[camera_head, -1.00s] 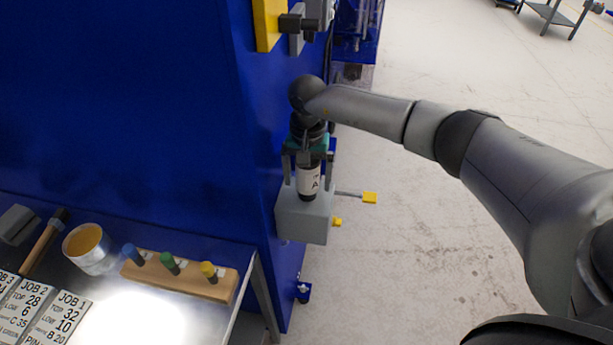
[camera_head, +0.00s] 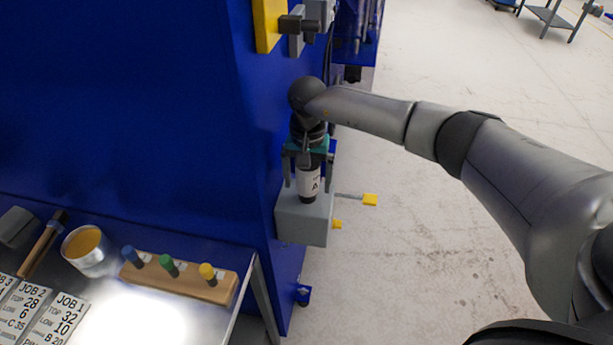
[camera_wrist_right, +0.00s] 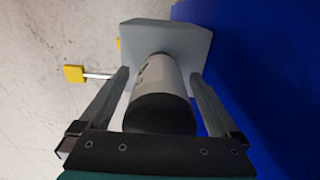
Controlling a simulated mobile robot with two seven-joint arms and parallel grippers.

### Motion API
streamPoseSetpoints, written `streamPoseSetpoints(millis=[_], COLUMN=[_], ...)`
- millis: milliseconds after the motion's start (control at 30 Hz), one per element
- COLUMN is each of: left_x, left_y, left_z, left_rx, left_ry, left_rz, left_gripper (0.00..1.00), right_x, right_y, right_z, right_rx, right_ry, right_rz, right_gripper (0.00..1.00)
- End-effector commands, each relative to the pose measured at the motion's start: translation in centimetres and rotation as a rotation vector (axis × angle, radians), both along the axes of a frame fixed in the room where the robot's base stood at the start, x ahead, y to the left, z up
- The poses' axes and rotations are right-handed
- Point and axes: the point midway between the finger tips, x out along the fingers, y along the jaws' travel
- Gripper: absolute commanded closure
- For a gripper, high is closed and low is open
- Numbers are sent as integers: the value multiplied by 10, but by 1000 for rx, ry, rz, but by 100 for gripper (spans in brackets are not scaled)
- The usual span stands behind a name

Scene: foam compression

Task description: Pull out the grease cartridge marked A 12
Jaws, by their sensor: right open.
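The grease cartridge (camera_head: 309,183) has a white label with a letter A and dark ends. It stands upright in the grey holder block (camera_head: 303,222) on the side of the blue machine. In the right wrist view the cartridge (camera_wrist_right: 163,85) lies between the fingers, its black cap nearest, with the grey block (camera_wrist_right: 165,45) behind. My right gripper (camera_head: 304,182) points down from above, its fingers open on either side of the cartridge. Gaps show between the fingers and the cartridge in the right wrist view (camera_wrist_right: 160,95). The number on the label is not readable. My left gripper is not in view.
A yellow-tipped lever (camera_head: 369,199) and a smaller yellow knob (camera_head: 337,224) stick out right of the block. The blue machine (camera_head: 150,110) fills the left. A bench holds a wooden pin rack (camera_head: 190,283), a tin (camera_head: 88,252) and job cards (camera_head: 50,315).

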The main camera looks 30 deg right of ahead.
Motion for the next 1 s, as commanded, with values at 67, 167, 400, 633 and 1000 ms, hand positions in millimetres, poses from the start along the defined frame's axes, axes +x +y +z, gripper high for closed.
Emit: streamPoseSetpoints(millis=[67, 167, 400, 633, 1000], left_x=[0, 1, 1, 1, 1], left_y=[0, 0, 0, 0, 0], left_z=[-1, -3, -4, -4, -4], left_rx=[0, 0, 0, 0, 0], left_ry=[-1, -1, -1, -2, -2], left_rz=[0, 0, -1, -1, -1], left_gripper=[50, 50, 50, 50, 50], right_x=[0, 0, 0, 0, 0], right_y=[0, 0, 0, 0, 0], right_z=[0, -1, 0, 0, 0], right_rx=[0, -1, 0, 0, 0], right_ry=[0, -1, 0, 0, 0], right_rz=[0, 0, 0, 0, 0], right_gripper=[3, 3, 3, 20, 62])
